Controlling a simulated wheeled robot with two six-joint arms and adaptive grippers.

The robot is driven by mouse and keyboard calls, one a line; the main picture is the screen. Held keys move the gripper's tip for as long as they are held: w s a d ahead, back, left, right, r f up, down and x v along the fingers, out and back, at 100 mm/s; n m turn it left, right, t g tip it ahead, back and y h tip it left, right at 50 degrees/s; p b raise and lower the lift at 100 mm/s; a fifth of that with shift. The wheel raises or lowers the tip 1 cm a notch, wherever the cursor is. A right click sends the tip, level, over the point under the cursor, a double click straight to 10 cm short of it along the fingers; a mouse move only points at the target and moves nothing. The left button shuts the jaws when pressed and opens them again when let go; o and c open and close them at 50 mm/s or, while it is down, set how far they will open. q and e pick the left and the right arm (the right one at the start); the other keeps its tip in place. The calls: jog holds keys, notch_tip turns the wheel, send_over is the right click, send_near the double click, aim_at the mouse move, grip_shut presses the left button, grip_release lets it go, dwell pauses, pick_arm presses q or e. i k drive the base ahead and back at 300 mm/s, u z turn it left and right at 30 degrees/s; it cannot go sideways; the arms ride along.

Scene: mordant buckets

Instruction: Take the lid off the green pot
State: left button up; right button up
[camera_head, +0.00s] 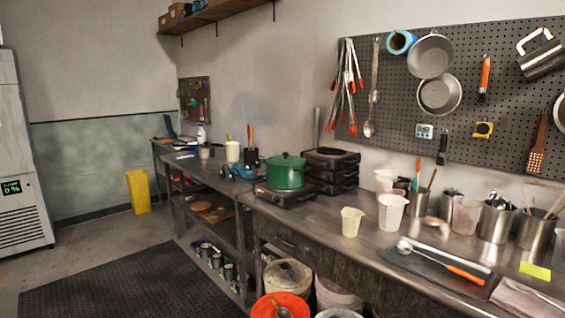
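The green pot (285,177) stands on a dark hot plate (283,197) on the workbench, near the middle of the camera_head view. Its green lid (286,160) sits on top, with a small knob at the centre. Neither of my grippers shows in this view, and nothing is touching the pot or lid.
A cream beaker (351,221), white cups (391,210) and steel containers (495,222) crowd the bench to the right. Buckets (280,305) stand below. A black mat (130,285) covers open floor at left.

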aim_at(285, 160)
jog(key=u, duration=0.55)
jog(key=i, duration=0.85)
jog(key=u, duration=0.8)
jog(key=i, duration=1.05)
jog(key=z, duration=0.7)
jog(key=i, duration=1.15)
jog(key=z, duration=0.85)
